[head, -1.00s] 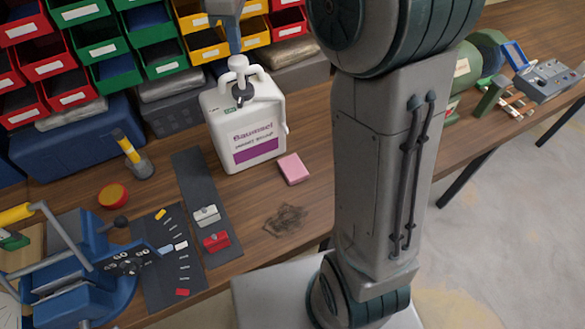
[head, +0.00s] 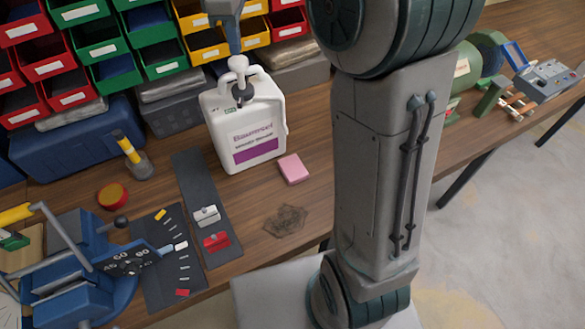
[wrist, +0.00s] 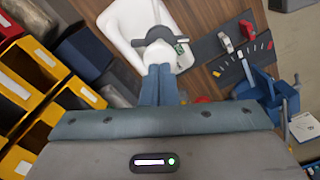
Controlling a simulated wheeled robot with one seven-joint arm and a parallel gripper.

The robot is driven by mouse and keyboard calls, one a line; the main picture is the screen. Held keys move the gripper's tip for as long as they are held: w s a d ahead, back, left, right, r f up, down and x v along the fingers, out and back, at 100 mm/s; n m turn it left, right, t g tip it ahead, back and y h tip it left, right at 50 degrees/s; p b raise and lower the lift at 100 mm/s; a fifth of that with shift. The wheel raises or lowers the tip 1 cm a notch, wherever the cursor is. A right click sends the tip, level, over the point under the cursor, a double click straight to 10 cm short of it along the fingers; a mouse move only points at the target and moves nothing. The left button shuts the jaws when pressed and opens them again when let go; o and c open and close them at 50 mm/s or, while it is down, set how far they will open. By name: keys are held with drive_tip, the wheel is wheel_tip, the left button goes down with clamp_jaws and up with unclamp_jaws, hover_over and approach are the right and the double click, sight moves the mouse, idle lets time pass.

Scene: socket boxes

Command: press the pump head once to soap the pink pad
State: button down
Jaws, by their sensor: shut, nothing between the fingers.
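A white canister (head: 232,115) with a purple label stands upright on the bench. Its white pump head (head: 238,64) sits on top above a dark collar. My gripper (head: 236,50) is shut and empty, pointing down right over the pump head; whether the tips touch it I cannot tell.
Red, green and yellow bins (head: 134,68) stand behind. A blue vise-like tool (head: 75,265) and a dark strip with small clamps (head: 207,215) lie at left. My arm hides the bench's middle right. Bare bench surrounds a dark smudge (head: 286,220).

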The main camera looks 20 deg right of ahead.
sight(238, 60)
drive_tip(key=shift+f, duration=0.1)
idle(0.6)
drive_tip(key=shift+f+b, duration=1.25)
drive_tip(key=shift+f, duration=0.65)
drive_tip(key=shift+r, duration=0.1)
drive_tip(key=shift+r+p, duration=1.9)
wheel_tip(238, 60, up, 6)
drive_tip(key=p, duration=0.5)
drive_tip(key=shift+p, duration=0.3)
drive_tip(key=shift+s, duration=0.1)
